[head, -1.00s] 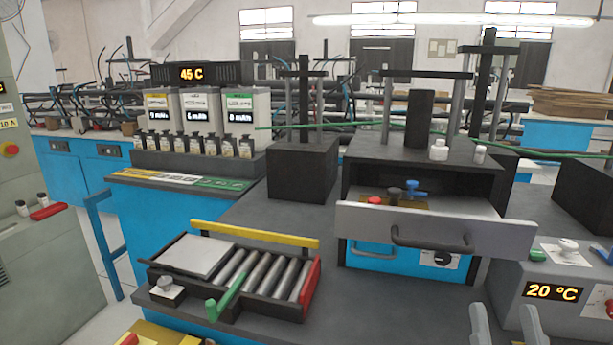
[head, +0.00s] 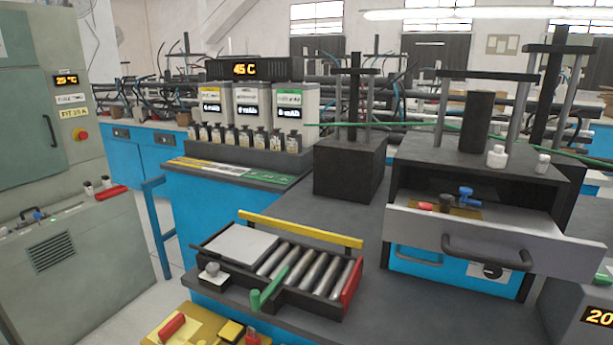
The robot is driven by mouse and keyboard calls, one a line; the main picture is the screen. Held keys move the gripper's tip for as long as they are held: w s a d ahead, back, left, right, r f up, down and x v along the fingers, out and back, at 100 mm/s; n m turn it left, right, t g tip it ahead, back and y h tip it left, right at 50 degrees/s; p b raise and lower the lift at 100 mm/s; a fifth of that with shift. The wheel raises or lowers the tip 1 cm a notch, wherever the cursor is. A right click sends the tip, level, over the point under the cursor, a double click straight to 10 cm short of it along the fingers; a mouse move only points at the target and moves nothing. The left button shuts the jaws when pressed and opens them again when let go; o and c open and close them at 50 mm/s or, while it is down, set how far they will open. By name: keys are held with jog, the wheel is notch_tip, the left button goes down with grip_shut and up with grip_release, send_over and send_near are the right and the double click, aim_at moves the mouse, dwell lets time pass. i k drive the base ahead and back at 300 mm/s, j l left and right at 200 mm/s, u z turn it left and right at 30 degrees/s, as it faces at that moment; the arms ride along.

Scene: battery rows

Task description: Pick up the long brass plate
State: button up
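A flat brass-coloured plate (head: 462,212) lies inside the open drawer (head: 480,239) of the dark press at right. Red, black and blue fittings stand on or beside it, and the drawer front hides part of it, so its full length cannot be told. A yellow piece (head: 190,328) with a red handle shows at the bottom edge, partly cut off. My gripper is not in view.
A roller tray (head: 300,270) with a yellow rail, a green lever and a red end stands on the dark bench. Small bottles (head: 246,139) line the rack behind. A grey cabinet (head: 60,250) stands at left. Bare bench top lies between tray and press.

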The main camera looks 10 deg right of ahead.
aim_at(446, 201)
jog(key=z, duration=0.6)
jog(key=i+j+z, duration=0.1)
jog(key=j+z, duration=0.7)
jog(key=z, duration=0.15)
jog(key=j+z, duration=0.45)
jog(key=k+j+z, duration=0.1)
jog(key=j+z, duration=0.35)
jog(key=l, duration=0.1)
